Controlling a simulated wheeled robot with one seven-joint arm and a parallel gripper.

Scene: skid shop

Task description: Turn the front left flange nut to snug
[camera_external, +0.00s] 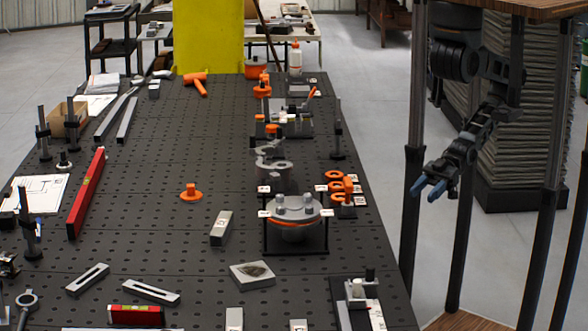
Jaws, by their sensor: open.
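A round grey flange (293,212) with an orange ring under its rim stands in a black frame on the right side of the dark perforated table. Grey nuts or bolt heads (280,202) stand up on its top, with small white tags around it. They are too small to tell how tight each one is. My gripper (427,189), with blue fingertips, hangs to the right of the table, past its edge and clear of the flange. It is open and empty, pointing down and left.
Orange rings (334,187) and a small orange-topped fixture (347,195) stand right of the flange. A grey block (221,228) lies to its left and a square plate (252,275) in front. Dark posts (411,220) rise near my arm. The table's middle is mostly clear.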

